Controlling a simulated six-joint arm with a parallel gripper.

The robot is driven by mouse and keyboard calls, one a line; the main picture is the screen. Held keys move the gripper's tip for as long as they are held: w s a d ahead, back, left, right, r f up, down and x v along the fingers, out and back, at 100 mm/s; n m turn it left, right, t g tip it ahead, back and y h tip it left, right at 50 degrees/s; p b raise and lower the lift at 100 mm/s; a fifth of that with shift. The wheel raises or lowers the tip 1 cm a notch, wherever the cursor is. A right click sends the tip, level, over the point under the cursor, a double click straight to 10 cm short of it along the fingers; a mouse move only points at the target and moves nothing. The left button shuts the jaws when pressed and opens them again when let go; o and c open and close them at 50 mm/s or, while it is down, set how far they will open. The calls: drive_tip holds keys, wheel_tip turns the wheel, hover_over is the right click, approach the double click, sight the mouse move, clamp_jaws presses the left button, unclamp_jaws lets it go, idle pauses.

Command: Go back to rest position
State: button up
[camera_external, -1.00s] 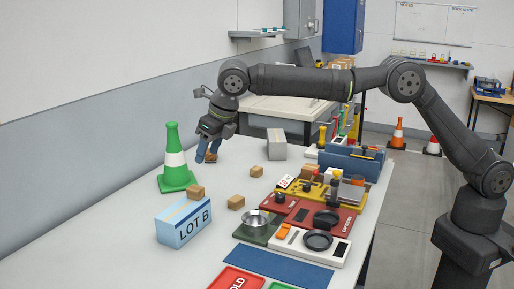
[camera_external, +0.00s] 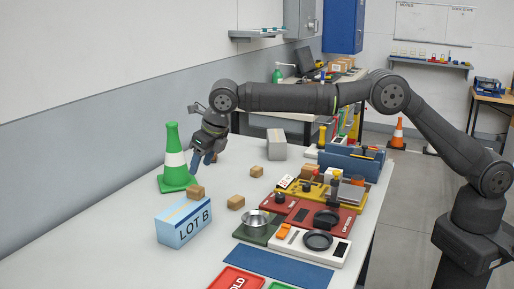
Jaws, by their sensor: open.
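My gripper (camera_external: 203,162) hangs low over the far left part of the table (camera_external: 130,255), just right of the green cone (camera_external: 173,160). Its blue-grey fingers point down and are open. A small brown box (camera_external: 215,157) is partly hidden behind the fingers; I cannot tell whether they touch it. My arm reaches across from its base at the right.
A blue LOT B box (camera_external: 183,222) with a small brown box (camera_external: 196,192) at its top edge stands nearer. Other small boxes (camera_external: 236,202) (camera_external: 256,171) and a grey box (camera_external: 277,145) lie right. Coloured trays, a bowl (camera_external: 257,220) and a scale (camera_external: 318,240) fill the right side.

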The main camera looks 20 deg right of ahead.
drive_tip(key=w+d+r, duration=0.5)
drive_tip(key=d, duration=0.2)
drive_tip(key=w+d+f+m+h, duration=0.2)
drive_tip(key=w+d+f+m, duration=0.2)
drive_tip(key=d+m, duration=0.3)
drive_tip(key=w+d+f+m+h, duration=0.3)
drive_tip(key=w+d+f+m, duration=0.2)
drive_tip(key=d+m, duration=0.3)
drive_tip(key=shift+d+f+t+h, duration=0.35)
drive_tip(key=shift+d+f, duration=0.2)
drive_tip(key=shift+d, duration=1.45)
